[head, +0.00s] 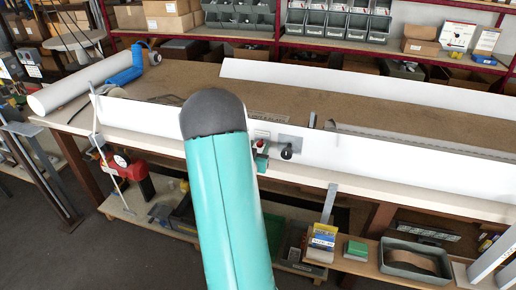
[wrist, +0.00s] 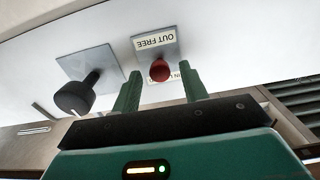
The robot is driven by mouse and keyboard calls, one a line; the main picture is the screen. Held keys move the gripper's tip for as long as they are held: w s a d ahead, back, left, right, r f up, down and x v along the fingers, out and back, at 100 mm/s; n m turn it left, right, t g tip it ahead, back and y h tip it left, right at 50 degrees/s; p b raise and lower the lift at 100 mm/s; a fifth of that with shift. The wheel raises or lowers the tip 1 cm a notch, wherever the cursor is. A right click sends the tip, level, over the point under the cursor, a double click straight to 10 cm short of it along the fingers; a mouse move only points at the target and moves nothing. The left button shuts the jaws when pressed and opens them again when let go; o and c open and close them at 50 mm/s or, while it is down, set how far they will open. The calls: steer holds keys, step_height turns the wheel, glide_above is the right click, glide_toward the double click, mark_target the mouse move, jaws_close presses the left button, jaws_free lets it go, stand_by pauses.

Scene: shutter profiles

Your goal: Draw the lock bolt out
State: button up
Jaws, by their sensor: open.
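The lock bolt shows as a round red knob (wrist: 160,71) on a small grey plate (wrist: 155,43) on the white profile. A label reading OUT FREE, upside down in the wrist view, sits above it; a second label behind the knob is partly hidden. My gripper (wrist: 161,76) is open, its two green fingers on either side of the red knob, with gaps visible. I cannot tell how deep the knob sits between them. In the head view the red knob (head: 259,144) shows just right of my teal arm, with part of my gripper (head: 261,162) below it.
A black knob (wrist: 74,97) on a grey plate is left of my fingers; it also shows in the head view (head: 287,152). The long white profile (head: 390,155) runs along the bench (head: 310,175). A red device (head: 135,170) hangs at the bench's left front.

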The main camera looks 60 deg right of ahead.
jaws_close()
steer(key=shift+s+a, duration=0.1)
steer(key=shift+a, duration=0.9)
steer(key=shift+s+a, duration=0.1)
steer(key=shift+a, duration=0.2)
steer(key=shift+f, duration=0.1)
jaws_free()
steer(key=shift+a, duration=0.1)
steer(key=s+a, duration=0.2)
steer(key=a, duration=1.1)
steer(key=shift+a, duration=0.25)
